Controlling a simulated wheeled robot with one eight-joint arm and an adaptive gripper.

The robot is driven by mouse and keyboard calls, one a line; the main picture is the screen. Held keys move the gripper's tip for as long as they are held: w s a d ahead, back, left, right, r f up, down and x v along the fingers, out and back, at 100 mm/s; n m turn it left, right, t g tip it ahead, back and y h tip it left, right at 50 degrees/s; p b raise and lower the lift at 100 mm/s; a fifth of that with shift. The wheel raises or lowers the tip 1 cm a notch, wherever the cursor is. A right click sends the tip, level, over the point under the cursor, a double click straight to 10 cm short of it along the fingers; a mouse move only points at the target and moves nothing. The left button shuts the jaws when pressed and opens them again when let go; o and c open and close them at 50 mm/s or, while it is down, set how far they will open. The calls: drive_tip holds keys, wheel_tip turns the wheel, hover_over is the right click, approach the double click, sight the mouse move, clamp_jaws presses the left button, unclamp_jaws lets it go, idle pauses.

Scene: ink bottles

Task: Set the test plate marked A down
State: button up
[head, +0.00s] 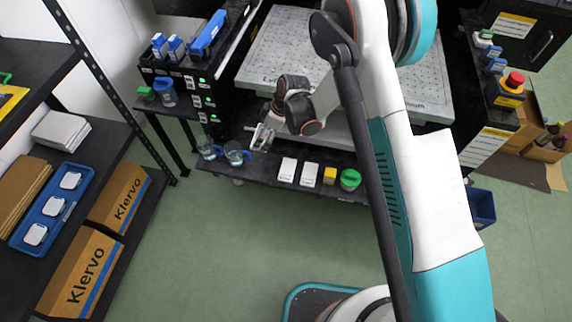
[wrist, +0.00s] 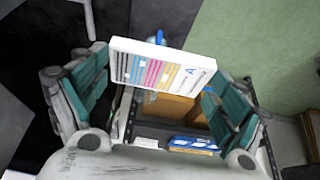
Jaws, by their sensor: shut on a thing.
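The test plate marked A (wrist: 165,68) is a white slab with coloured stripes and a blue letter A. In the wrist view it lies between the teal pads of my gripper (wrist: 157,82), which is shut on it. In the head view my gripper (head: 264,136) hangs just above the black front ledge (head: 262,168), close to a glass beaker (head: 235,153). The plate is too small there to make out clearly. I cannot tell from these views whether it touches anything below.
On the ledge stand another beaker (head: 207,148), two white plates (head: 287,170) (head: 308,174), a yellow block (head: 330,175) and a green-lidded jar (head: 350,180). A perforated metal platform (head: 290,45) lies behind. A blue tray (head: 52,207) sits on the left shelf.

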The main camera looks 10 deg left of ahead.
sight(265, 167)
wheel_tip(265, 167, down, 19)
drive_tip(key=b, duration=0.6)
drive_tip(key=shift+f, duration=0.1)
drive_tip(key=shift+f, duration=0.15)
drive_tip(key=o, duration=0.9)
drive_tip(key=shift+c, duration=0.2)
drive_tip(key=p+v, duration=0.3)
drive_tip(key=v, duration=0.9)
drive_tip(key=shift+p, duration=0.4)
